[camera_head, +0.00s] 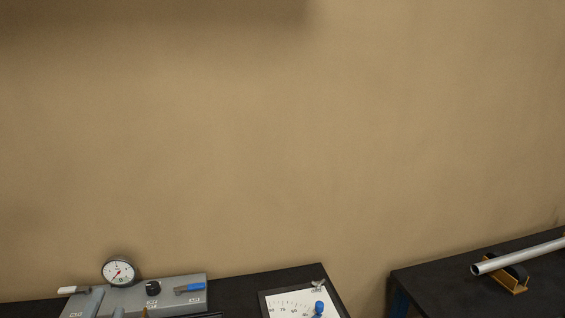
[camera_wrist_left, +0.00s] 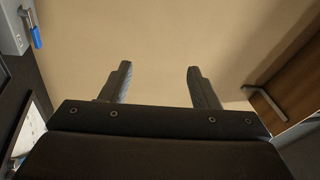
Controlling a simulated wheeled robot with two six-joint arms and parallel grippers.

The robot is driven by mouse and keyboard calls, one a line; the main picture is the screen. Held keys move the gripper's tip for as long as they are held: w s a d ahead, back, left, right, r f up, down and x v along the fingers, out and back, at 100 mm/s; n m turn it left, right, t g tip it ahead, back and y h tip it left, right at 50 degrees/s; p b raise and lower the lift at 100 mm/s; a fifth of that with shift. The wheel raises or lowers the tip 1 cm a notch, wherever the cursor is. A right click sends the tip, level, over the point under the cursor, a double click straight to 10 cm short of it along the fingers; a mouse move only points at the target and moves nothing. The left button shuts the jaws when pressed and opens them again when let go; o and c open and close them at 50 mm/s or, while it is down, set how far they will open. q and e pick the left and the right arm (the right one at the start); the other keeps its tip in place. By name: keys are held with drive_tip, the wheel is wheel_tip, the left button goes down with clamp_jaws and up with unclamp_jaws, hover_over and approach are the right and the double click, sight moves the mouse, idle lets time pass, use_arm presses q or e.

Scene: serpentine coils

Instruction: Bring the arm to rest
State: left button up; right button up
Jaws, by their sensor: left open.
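My left gripper (camera_wrist_left: 158,70) shows in the left wrist view with its two dark fingers well apart. It is open, and nothing is between the fingers. In the head view I cannot clearly make out the left gripper. My right gripper is in neither view.
A grey panel (camera_head: 180,300) with a round gauge (camera_head: 119,271) and a blue-handled lever (camera_head: 190,287) stands on a dark table. Another dark table (camera_head: 430,290) holds a metal tube (camera_head: 520,256) on a yellow cradle (camera_head: 513,284).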

use_arm(q)
drive_tip(key=s+a+f+n+g+y, duration=0.4)
drive_tip(key=s+f+n+g, duration=0.45)
drive_tip(key=f+n, duration=0.3)
drive_tip(key=s+d+f+n+g+h, duration=0.25)
drive_tip(key=s+f+g, duration=0.2)
drive_tip(key=s, duration=0.35)
drive_tip(key=s+d+f+n+g+h, duration=0.1)
drive_tip(key=s+d+f+n+g, duration=0.1)
drive_tip(key=s+d+f+g, duration=0.5)
drive_tip(key=s+a+f+b, duration=0.1)
drive_tip(key=f+b, duration=0.1)
drive_tip(key=f, duration=0.9)
drive_tip(key=s+a+f+t+b, duration=0.1)
drive_tip(key=a+f+b, duration=0.15)
drive_tip(key=f, duration=0.75)
drive_tip(key=s+a+f+b, duration=0.1)
drive_tip(key=f+b, duration=0.1)
drive_tip(key=f, duration=0.9)
drive_tip(key=s+f+b, duration=0.2)
drive_tip(key=s+f, duration=0.5)
drive_tip(key=f, duration=0.2)
drive_tip(key=s+d+f+h+b, duration=0.1)
drive_tip(key=s+f+b, duration=0.2)
drive_tip(key=s+f, duration=0.4)
wheel_tip(320, 180, down, 4)
drive_tip(key=shift+d+r+g, duration=0.25)
drive_tip(key=shift+g, duration=0.15)
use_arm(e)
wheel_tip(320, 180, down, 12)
